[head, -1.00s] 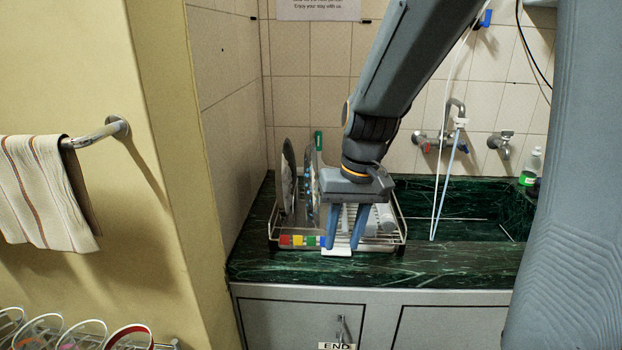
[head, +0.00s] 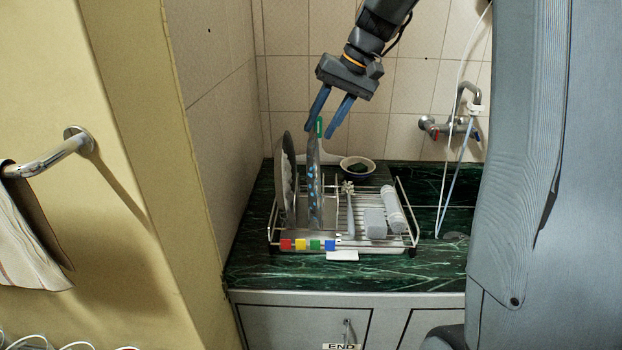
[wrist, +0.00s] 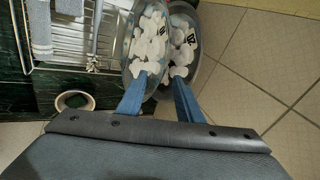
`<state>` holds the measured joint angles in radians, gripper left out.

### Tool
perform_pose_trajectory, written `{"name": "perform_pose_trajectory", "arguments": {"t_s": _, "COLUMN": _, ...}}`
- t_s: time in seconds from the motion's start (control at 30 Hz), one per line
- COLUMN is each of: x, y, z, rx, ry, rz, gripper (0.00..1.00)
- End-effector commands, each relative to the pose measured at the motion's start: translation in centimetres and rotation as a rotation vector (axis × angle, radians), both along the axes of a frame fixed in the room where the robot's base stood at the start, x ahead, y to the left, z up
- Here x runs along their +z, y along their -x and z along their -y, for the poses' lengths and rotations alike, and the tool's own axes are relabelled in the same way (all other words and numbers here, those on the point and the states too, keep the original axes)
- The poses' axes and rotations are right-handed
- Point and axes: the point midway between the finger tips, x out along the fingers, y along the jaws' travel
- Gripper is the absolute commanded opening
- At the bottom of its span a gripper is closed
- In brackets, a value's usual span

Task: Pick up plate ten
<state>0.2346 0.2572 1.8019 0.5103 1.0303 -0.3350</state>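Two plates stand upright in the dish rack (head: 400,248). The left one (head: 286,178) is grey with white shapes. The right one (head: 314,190) is seen nearly edge-on, with blue and white marks. The wrist view shows both plate faces, one at left (wrist: 146,45) and one at right (wrist: 190,45), with white shapes and small black markings that I cannot read clearly. My gripper (head: 319,133) is open and empty, above the right plate near its top edge. In the wrist view its blue fingers (wrist: 160,80) overlap the plates' near rims; contact cannot be told.
A small bowl (head: 357,167) stands behind the rack. A brush (head: 349,208), a grey block (head: 375,223) and a white roll-like item (head: 393,208) lie in the rack's right half. A tiled wall is behind, a yellow wall at left.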

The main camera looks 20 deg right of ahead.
Motion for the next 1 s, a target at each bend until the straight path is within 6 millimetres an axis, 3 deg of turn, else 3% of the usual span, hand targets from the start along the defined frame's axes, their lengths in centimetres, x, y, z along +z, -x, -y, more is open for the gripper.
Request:
{"name": "perform_pose_trajectory", "arguments": {"t_s": 0.3, "x": -3.7, "y": -0.3, "z": -2.1, "rx": 0.003, "ry": 0.000, "rz": -0.003, "gripper": 0.33}}
{"name": "perform_pose_trajectory", "arguments": {"t_s": 0.6, "x": -4.2, "y": -0.4, "z": -2.4, "rx": 0.004, "ry": 0.002, "rz": 0.000, "gripper": 0.33}}
{"name": "perform_pose_trajectory", "arguments": {"t_s": 0.8, "x": -4.2, "y": -0.4, "z": -2.4, "rx": 0.004, "ry": 0.002, "rz": 0.000, "gripper": 0.01}}
{"name": "perform_pose_trajectory", "arguments": {"t_s": 1.0, "x": -4.2, "y": -0.4, "z": -2.4, "rx": 0.004, "ry": 0.002, "rz": 0.000, "gripper": 0.00}}
